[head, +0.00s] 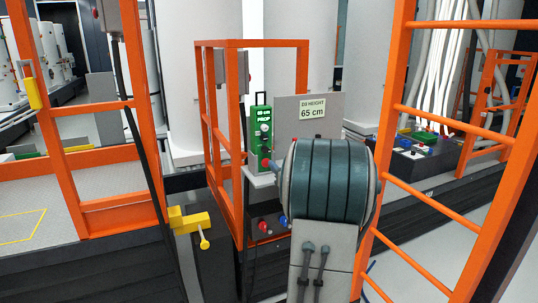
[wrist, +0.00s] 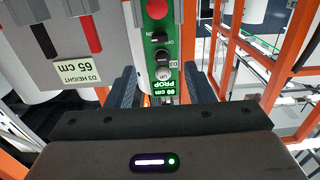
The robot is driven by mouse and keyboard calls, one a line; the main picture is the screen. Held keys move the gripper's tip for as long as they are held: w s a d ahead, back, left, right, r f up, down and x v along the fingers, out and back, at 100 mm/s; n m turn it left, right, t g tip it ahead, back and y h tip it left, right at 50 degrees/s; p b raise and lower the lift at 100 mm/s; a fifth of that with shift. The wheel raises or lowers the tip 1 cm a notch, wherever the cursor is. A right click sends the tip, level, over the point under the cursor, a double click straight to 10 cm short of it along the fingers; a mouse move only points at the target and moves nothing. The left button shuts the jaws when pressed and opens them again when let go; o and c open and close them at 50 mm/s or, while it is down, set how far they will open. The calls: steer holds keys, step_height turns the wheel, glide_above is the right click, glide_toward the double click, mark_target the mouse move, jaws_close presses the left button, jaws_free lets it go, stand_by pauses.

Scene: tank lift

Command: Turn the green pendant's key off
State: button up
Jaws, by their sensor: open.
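The green pendant (head: 261,128) stands upright on a small grey shelf at the centre of the head view. In the wrist view the green pendant (wrist: 160,45) appears upside down, between and beyond the fingers. A black key switch (wrist: 159,37) with ON and OFF marks sits near a red button (wrist: 156,9); which way it is turned is too small to tell. A black knob and a light button sit nearer its PROP label. My gripper (wrist: 163,88) is open and empty, its blue-grey fingers either side of the pendant's labelled end. In the head view my arm hides it.
A grey panel with a "D3 HEIGHT 65 cm" sign (head: 313,108) stands beside the pendant. Orange frame posts (head: 205,120) rise left of it, and an orange ladder-like frame (head: 450,125) stands at the right. A yellow fitting (head: 188,220) juts out at lower left.

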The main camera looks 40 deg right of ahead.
mark_target(267, 150)
steer(key=x, duration=1)
steer(key=shift+w+d, duration=0.1)
steer(key=shift+w, duration=0.15)
steer(key=c, duration=1)
